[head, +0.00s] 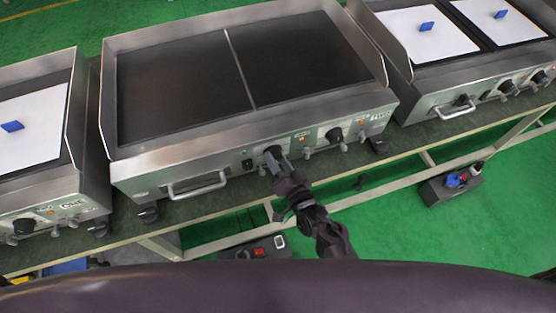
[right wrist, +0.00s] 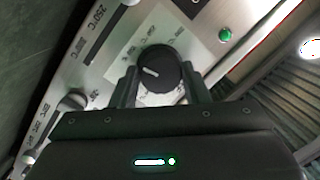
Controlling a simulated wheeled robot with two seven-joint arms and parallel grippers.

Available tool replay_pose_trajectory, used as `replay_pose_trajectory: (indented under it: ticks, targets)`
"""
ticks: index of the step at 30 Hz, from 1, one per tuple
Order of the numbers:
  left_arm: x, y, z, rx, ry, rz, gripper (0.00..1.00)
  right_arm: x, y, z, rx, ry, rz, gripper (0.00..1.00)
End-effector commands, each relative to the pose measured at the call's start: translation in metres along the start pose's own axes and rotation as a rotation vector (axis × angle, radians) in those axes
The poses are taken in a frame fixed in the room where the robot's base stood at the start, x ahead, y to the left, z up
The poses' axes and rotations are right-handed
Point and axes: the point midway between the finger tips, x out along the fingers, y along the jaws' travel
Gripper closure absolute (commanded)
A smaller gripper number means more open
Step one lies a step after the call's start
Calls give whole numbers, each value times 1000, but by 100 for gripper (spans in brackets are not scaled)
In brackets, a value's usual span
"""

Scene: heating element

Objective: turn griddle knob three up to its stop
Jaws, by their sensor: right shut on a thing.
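The middle griddle (head: 240,65) has a black plate split by a bright strip, with dark knobs on its front panel. My right gripper (head: 276,162) reaches up to the left one of its two large front knobs (head: 271,151). In the right wrist view this round black knob (right wrist: 160,68) sits between my two fingers, which are shut on its sides. A short white mark on its face lies left of centre, nearly level in the picture. Another large knob (head: 335,135) is to the right on the same panel. My left gripper is not in view.
A drawer handle (head: 195,188) sticks out left of the held knob. Griddles with white plates and blue pieces stand at the left (head: 35,125) and right (head: 425,35). A green light (right wrist: 225,34) and a dark knob-like part (right wrist: 72,101) flank the knob. The green floor in front is mostly open.

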Motion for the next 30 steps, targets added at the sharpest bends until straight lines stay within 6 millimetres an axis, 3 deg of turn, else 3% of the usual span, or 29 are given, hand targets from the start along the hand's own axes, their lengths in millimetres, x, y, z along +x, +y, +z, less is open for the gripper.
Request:
replay_pose_trajectory:
  ticks: [2, 3, 7, 17, 30]
  targets:
    - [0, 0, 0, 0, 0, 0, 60, 0, 0, 2, 0, -4, 1, 81]
    - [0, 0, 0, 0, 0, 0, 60, 0, 0, 2, 0, -4, 1, 55]
    - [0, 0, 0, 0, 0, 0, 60, 0, 0, 1, 0, -3, 1, 38]
    - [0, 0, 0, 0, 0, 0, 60, -3, 0, 1, -2, -1, 1, 37]
    - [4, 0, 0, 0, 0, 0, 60, -69, 1, 2, -2, -3, 2, 37]
